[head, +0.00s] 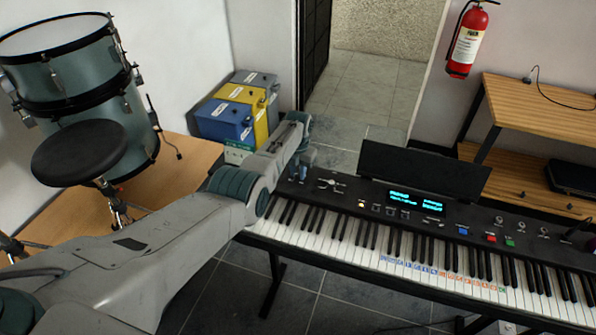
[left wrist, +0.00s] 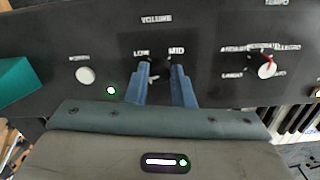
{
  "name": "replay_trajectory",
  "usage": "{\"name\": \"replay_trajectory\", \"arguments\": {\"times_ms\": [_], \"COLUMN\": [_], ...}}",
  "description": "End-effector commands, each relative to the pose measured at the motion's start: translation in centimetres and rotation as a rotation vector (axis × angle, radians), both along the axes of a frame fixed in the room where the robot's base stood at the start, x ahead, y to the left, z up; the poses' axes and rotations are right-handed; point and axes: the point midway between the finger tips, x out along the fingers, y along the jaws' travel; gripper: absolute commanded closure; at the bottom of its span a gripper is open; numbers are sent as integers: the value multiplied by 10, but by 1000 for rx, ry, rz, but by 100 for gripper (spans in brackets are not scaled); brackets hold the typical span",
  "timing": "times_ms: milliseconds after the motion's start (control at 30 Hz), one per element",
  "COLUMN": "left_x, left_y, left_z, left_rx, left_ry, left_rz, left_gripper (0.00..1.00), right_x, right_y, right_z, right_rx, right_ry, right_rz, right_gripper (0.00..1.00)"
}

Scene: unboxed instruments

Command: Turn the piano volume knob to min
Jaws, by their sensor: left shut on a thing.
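The piano (head: 400,240) is a long dark keyboard on a stand, running across the lower right of the head view. Its panel (left wrist: 215,40) fills much of the left wrist view. Under the word VOLUME, between the LOW and MID labels, is the dark volume knob (left wrist: 160,74), mostly hidden by my fingers. My left gripper (left wrist: 162,80) has its two blue fingers on either side of this knob, shut on it. In the head view my left gripper (head: 303,157) is at the piano's left end. The knob's pointer cannot be made out. My right gripper is not in view.
In the left wrist view, a tempo knob (left wrist: 266,66) with a red mark is at right and a white round button (left wrist: 86,75) at left. The head view shows a music stand (head: 425,172), a drum (head: 75,75), a stool (head: 80,152) and stacked boxes (head: 225,118).

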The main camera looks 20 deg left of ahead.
Motion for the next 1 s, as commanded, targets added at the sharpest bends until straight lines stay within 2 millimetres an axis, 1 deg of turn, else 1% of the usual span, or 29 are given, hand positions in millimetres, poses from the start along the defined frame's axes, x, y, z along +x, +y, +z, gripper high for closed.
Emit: {"name": "replay_trajectory", "arguments": {"times_ms": [33, 433, 467, 500, 533, 567, 833, 933, 1000], "left_x": [3, 3, 3, 3, 3, 2, 1, 1, 1], "left_y": [1, 1, 1, 1, 1, 1, 0, 0, 0], "left_z": [3, 4, 4, 4, 3, 3, 2, 6, 13], "left_rx": [1, 0, 0, 0, 1, 1, 0, 0, 0], "left_ry": [-7, -8, -8, -8, -7, -6, -3, -3, -4], "left_rz": [4, 8, 8, 8, 8, 8, 7, 7, 7], "left_gripper": [100, 100, 73, 65, 59, 57, 57, 57, 57], "right_x": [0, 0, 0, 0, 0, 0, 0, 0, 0], "right_y": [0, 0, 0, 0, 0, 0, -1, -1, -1], "right_z": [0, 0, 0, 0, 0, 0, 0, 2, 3], "right_rx": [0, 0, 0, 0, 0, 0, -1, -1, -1], "right_ry": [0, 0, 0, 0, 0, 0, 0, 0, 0], "right_rz": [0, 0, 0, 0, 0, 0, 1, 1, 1], "right_gripper": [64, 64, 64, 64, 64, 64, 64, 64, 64]}}
